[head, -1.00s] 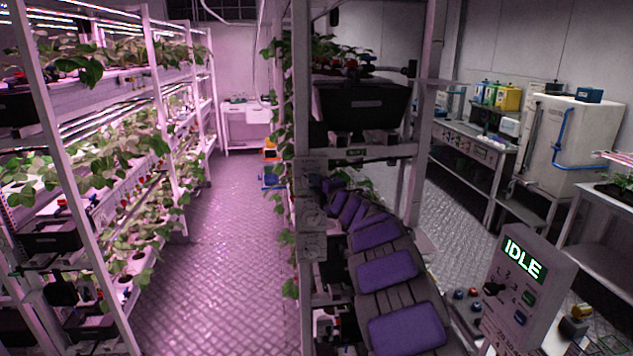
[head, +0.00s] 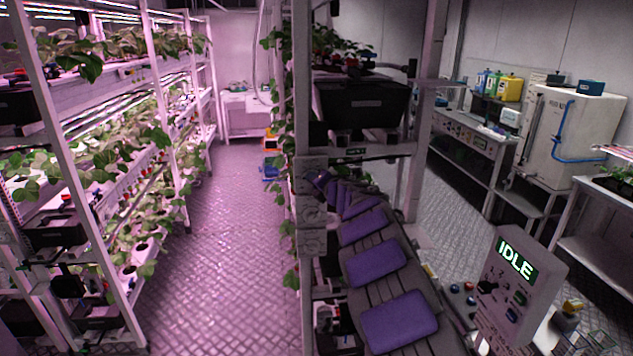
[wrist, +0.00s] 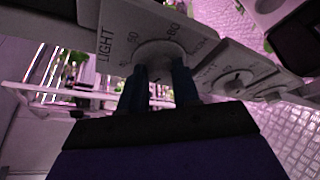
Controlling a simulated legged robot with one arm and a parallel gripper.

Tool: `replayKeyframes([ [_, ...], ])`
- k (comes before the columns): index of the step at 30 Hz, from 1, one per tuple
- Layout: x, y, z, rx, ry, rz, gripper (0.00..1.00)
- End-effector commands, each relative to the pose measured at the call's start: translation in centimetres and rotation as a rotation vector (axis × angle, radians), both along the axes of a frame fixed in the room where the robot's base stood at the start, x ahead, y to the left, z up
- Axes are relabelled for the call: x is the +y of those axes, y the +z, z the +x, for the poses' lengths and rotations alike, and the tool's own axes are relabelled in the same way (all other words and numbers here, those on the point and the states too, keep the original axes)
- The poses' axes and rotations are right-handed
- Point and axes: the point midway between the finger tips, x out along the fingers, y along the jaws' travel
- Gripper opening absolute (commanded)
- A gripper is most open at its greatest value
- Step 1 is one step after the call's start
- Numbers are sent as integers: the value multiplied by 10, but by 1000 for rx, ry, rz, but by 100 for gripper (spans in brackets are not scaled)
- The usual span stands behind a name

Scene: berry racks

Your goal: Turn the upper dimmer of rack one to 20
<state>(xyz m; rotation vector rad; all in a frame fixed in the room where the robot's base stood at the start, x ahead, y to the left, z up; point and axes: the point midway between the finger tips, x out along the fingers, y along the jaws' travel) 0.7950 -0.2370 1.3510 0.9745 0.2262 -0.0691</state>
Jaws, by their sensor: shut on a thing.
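In the wrist view, my gripper (wrist: 160,78) has its two dark blue fingers on either side of a round grey dimmer knob (wrist: 160,54), shut on it. The knob sits on a pale panel (wrist: 118,30) marked LIGHT, with 60 and 80 legible on its scale. The fingers hide part of the knob, and I cannot read its setting. In the head view, my purple-padded arm reaches away to the rack post, its far end by the top one of the stacked control boxes (head: 311,170). The fingers are too small to make out there.
A second dial (wrist: 236,82) sits beside the held knob in the wrist view. The rack post (head: 301,90) and a black bin (head: 362,103) are close to my arm. A control box reading IDLE (head: 515,262) stands at right. The left aisle floor (head: 225,230) is clear.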

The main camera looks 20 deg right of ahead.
Motion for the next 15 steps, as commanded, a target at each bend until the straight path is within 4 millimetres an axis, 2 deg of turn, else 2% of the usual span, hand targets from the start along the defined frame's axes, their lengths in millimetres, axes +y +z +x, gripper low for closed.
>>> replayKeyframes([
  [1,1,-7,0,11,3,-4,1],
  [11,1,-8,0,14,2,-5,1],
  [12,2,-8,0,14,2,-5,32],
  [15,1,-8,0,13,2,-4,42],
])
